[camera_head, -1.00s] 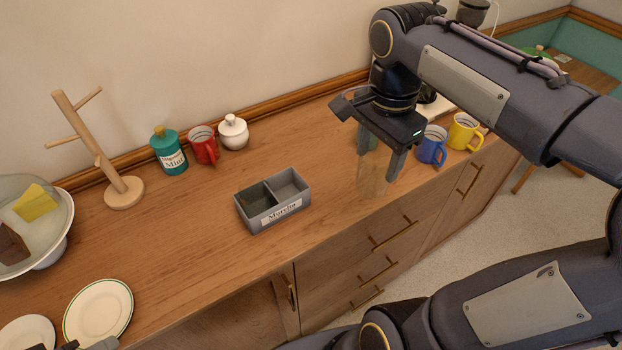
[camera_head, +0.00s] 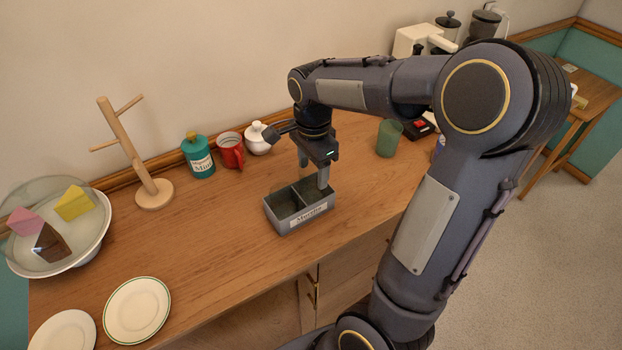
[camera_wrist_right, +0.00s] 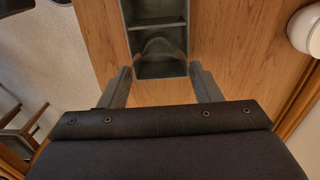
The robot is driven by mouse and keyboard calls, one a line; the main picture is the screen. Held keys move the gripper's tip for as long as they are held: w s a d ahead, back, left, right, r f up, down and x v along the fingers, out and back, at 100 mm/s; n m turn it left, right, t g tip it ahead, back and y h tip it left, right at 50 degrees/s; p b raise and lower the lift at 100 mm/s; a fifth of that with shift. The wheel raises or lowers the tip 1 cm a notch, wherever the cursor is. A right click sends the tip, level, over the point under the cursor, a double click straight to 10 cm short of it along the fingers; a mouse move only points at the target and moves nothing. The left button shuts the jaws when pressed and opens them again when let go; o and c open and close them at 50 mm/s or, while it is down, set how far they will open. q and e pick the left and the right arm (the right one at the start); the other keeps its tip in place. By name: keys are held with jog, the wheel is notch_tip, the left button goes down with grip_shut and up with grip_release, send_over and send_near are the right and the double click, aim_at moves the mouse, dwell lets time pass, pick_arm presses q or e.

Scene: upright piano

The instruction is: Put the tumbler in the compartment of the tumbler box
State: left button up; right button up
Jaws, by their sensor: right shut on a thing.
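The tumbler box (camera_head: 283,228) is a grey open box with two compartments, a divider and a white label, on the wooden counter. My right gripper (camera_head: 313,175) is right above its right compartment, pointing down. It is shut on a clear, see-through tumbler (camera_wrist_right: 160,50), which shows faintly between the fingers in the wrist view, over the compartment on the near side of the divider. The tumbler is hard to see in the head view, so I cannot tell how far it reaches into the compartment. The left compartment looks empty. My left gripper is out of view.
A teal bottle (camera_head: 198,157), red mug (camera_head: 231,151) and white lidded pot (camera_head: 257,139) stand behind the box. A green cup (camera_head: 389,138) stands to the right. A wooden mug tree (camera_head: 152,192), cake stand (camera_head: 88,252) and plates (camera_head: 137,309) are left. The counter before the box is clear.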

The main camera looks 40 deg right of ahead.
jog(key=shift+f, duration=1.75)
jog(key=shift+f, duration=0.1)
jog(key=o, duration=1.4)
notch_tip(320, 180, up, 11)
jog(key=s+a+f+n+t+y, duration=0.2)
jog(key=s+a+n, duration=0.4)
jog(key=s+n, duration=0.2)
jog(key=s+a+f+n+t+y, duration=0.1)
jog(key=s+a+f+n+t, duration=0.1)
jog(key=s+a+n, duration=0.4)
jog(key=s+n+t, duration=0.1)
jog(key=n, duration=0.2)
jog(key=shift+s+t+y, duration=0.3)
jog(key=shift+s+y, duration=0.05)
jog(key=shift+y, duration=0.05)
